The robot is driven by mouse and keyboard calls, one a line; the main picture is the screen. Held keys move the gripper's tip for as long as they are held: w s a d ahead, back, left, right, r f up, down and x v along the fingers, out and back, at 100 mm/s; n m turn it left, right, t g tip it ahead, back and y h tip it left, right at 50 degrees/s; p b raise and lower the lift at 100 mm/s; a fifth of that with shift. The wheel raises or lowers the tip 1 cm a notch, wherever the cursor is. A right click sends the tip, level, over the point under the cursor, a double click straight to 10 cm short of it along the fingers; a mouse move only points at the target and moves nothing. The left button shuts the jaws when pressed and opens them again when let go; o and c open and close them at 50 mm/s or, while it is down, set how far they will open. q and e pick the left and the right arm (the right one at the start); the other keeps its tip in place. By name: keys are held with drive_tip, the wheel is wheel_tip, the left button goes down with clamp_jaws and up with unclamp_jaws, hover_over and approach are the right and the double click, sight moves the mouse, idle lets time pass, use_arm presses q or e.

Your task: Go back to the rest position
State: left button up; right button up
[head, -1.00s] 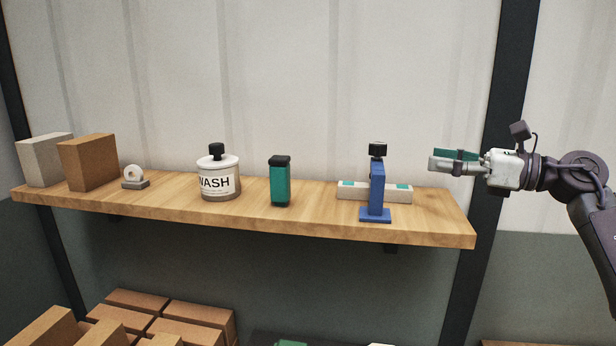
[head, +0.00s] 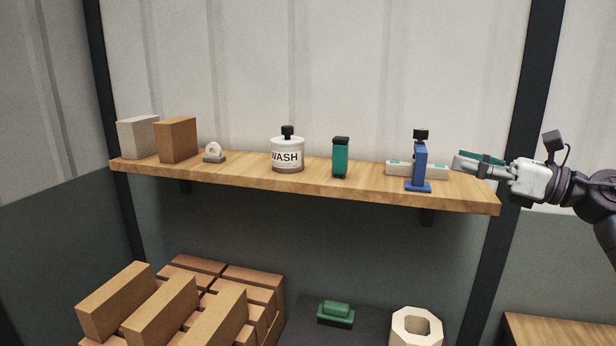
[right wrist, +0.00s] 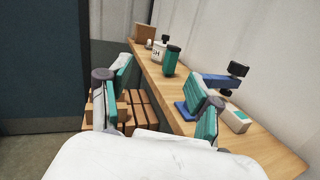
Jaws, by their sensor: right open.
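My right gripper (head: 480,164) is at the right end of the wooden shelf in the head view, at about the height of the things on it. In the right wrist view its two teal-padded fingers (right wrist: 160,98) are spread wide with nothing between them. The gripper is empty. The blue stand with a black top (head: 419,165) is on the shelf just left of the gripper; I see no grip on it. My left gripper is in neither view.
The shelf (head: 250,178) also holds a white WASH bottle (head: 287,155), a green bottle (head: 340,158), a pale block (head: 400,169), a small white roll (head: 213,152) and two boxes. Stacked bricks (head: 180,310), a green brush (head: 336,313) and a hollow block (head: 416,328) are below.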

drive_tip(key=w+a+f+m+t+h, duration=0.1)
drive_tip(key=a+f+m+t+h, duration=0.25)
drive_tip(key=f+m+t, duration=0.85)
drive_tip(key=s+d+f+m+g+h, duration=0.1)
drive_tip(key=s+f+m+g+h, duration=0.2)
drive_tip(key=f+m+h, duration=0.7)
drive_tip(key=s+d+f+m+g+h, duration=0.15)
drive_tip(key=s+f+m+h, duration=0.25)
drive_tip(key=f+m, duration=0.7)
drive_tip(key=s+a+f+m+g, duration=0.2)
drive_tip(key=s+f+m+g, duration=0.6)
drive_tip(key=s+f, duration=0.35)
drive_tip(key=s+a+f+m+g+y, duration=0.1)
drive_tip(key=s+a+f+m+g, duration=0.15)
drive_tip(key=s, duration=0.75)
drive_tip(key=s+a+f+m+g+y, duration=0.1)
drive_tip(key=s+a+f+g, duration=0.2)
drive_tip(key=s, duration=0.6)
wheel_tip(320, 180, down, 24)
drive_tip(key=d+g, duration=0.1)
drive_tip(key=g, duration=0.1)
drive_tip(key=s+d+f+g, duration=0.1)
drive_tip(key=s+d+f, duration=0.2)
drive_tip(key=s+f, duration=1.4)
drive_tip(key=shift+s+d+f+n+g, duration=0.2)
drive_tip(key=shift+f+n+g, duration=0.2)
drive_tip(key=shift+f, duration=0.45)
